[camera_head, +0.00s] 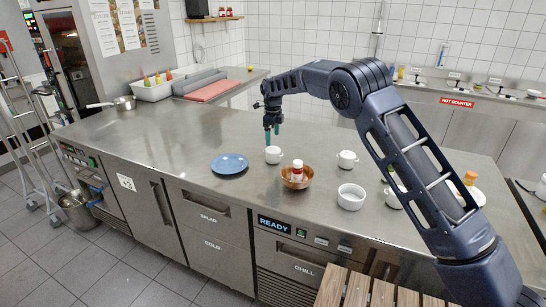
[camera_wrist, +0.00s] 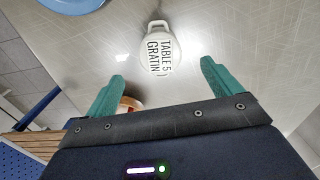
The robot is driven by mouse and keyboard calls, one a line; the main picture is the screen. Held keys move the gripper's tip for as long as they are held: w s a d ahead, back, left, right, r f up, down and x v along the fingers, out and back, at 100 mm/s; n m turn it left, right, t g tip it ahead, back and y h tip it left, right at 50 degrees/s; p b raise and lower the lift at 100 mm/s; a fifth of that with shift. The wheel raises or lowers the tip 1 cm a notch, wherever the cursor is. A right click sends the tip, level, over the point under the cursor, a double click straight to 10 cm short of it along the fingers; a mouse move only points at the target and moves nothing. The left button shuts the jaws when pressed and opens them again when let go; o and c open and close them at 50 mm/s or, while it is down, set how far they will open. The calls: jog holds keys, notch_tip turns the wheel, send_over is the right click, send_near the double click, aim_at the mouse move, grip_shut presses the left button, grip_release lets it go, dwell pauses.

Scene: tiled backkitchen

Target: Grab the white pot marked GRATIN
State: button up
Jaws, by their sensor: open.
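The white pot marked GRATIN (camera_wrist: 157,50) stands on the steel counter in the wrist view, with "TABLE 5 GRATIN" in dark letters on it and a loop handle at its far side. In the head view a small white pot (camera_head: 273,156) stands right below my gripper (camera_head: 272,138), its marking too small to read there. My gripper also shows in the wrist view (camera_wrist: 160,88), with its green fingers open and apart. The pot lies just beyond the fingertips in that view, roughly centred between them. Nothing is held.
A blue plate (camera_head: 229,164) lies left of the pot. Other white pots (camera_head: 347,159) and a white ramekin (camera_head: 351,197) stand to the right.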

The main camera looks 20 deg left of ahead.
aim_at(273, 149)
notch_tip(273, 149, down, 10)
jog(key=shift+f, duration=0.25)
jog(key=c, duration=1.3)
jog(key=shift+o, duration=0.2)
jog(key=shift+r, duration=0.1)
